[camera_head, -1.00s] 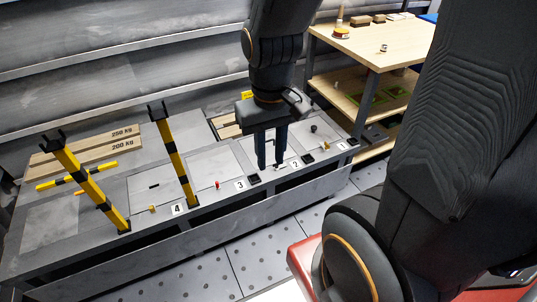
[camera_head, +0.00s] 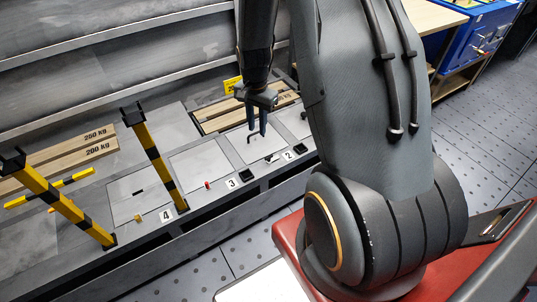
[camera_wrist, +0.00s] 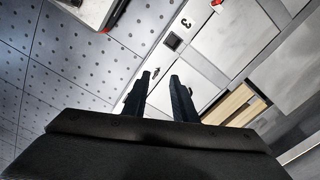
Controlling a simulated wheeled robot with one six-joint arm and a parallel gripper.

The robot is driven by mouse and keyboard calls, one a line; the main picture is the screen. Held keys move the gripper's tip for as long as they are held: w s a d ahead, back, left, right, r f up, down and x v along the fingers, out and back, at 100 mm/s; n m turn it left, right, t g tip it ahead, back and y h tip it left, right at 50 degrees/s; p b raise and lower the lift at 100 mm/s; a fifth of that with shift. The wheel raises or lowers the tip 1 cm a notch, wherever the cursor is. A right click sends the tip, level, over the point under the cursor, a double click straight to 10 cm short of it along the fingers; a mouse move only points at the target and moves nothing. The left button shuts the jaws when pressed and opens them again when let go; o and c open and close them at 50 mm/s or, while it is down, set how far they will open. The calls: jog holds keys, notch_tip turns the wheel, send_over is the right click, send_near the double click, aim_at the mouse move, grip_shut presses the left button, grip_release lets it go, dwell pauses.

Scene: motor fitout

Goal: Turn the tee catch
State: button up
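My gripper (camera_head: 257,132) is above the panel behind label 2, pointing down. Its two fingers stand apart with a gap between them, and nothing is held; they also show in the wrist view (camera_wrist: 161,80). A small metallic catch (camera_head: 271,157) sits by the front edge near label 2; in the wrist view the catch (camera_wrist: 155,73) shows just past the fingertips, apart from them. A red catch (camera_head: 208,185) stands near label 3, and a yellow catch (camera_head: 138,217) near label 4. The catches are too small to tell which is tee-shaped.
Two yellow-black posts (camera_head: 155,155) (camera_head: 62,200) rise from the grey bench on the left. Wooden planks (camera_head: 85,158) lie behind them. Black square fittings (camera_head: 247,175) line the front edge. A workbench (camera_head: 428,18) and blue bin (camera_head: 478,38) stand at the back right.

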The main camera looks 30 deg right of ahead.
aim_at(272, 157)
jog(key=w+d+f+m, duration=0.1)
jog(key=d+f+m, duration=0.1)
jog(key=f, duration=0.2)
jog(key=w+d+f+m, duration=0.1)
jog(key=d+f, duration=0.1)
jog(key=f, duration=0.3)
jog(key=w+d+f+m, duration=0.1)
jog(key=d+f+m, duration=0.1)
jog(key=f, duration=0.2)
jog(key=shift+w+d+f+m+b, duration=0.2)
jog(key=shift+f+m+b, duration=0.1)
jog(key=shift+f+b, duration=0.1)
jog(key=shift+f, duration=3.8)
grip_shut()
